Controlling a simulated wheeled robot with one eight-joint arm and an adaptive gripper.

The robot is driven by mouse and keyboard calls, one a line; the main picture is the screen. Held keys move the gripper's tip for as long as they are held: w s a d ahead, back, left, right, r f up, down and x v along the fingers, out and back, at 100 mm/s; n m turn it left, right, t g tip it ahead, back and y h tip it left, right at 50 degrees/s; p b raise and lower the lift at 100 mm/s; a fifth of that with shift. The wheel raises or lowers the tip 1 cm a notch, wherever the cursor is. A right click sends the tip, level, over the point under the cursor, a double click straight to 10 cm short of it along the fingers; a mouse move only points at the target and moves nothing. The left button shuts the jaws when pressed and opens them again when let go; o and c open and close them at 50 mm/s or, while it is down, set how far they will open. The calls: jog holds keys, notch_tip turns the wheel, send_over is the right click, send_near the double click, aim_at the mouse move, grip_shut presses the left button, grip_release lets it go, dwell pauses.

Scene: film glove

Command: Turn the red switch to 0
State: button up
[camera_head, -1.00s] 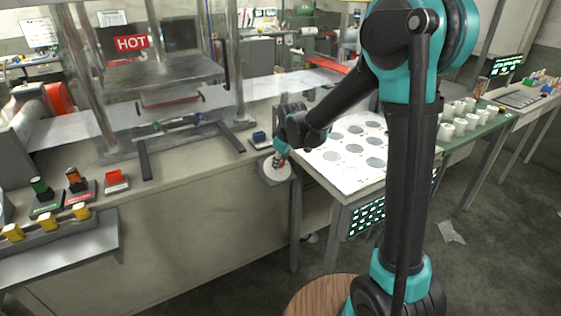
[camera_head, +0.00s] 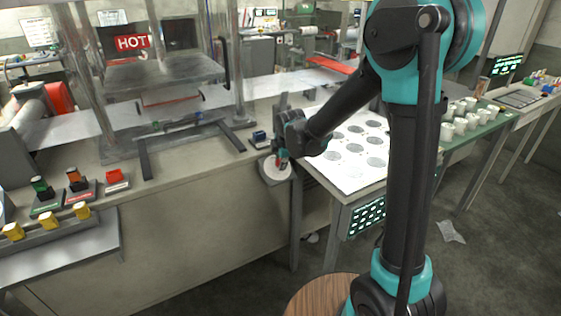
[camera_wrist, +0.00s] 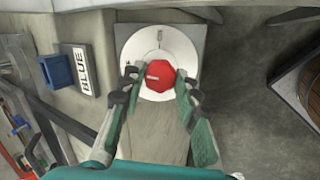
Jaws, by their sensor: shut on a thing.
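The red switch (camera_wrist: 158,76) is a faceted red knob with a pale mark on its face. It sits at the centre of a round white dial (camera_wrist: 183,48) on a grey plate, with dark marks on the dial too small to read surely. My gripper (camera_wrist: 152,80) has its two fingers shut on the knob, one on each side. In the head view, my gripper (camera_head: 281,160) is over the white dial (camera_head: 270,175) at the bench's right end, and it hides most of the red knob.
A blue block (camera_wrist: 56,72) stands left of the dial beside a plate reading BLUE (camera_wrist: 82,69). A red switch box (camera_head: 116,178) and several coloured buttons are far left. A table with grey discs (camera_head: 345,190) stands to the right.

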jog(key=shift+n, duration=1)
jog(key=o, duration=1.2)
jog(key=shift+c, duration=0.2)
jog(key=shift+s, duration=0.1)
jog(key=v, duration=1.1)
jog(key=shift+s+d+r, duration=0.15)
jog(key=shift+s+r, duration=0.1)
jog(key=shift+s, duration=0.1)
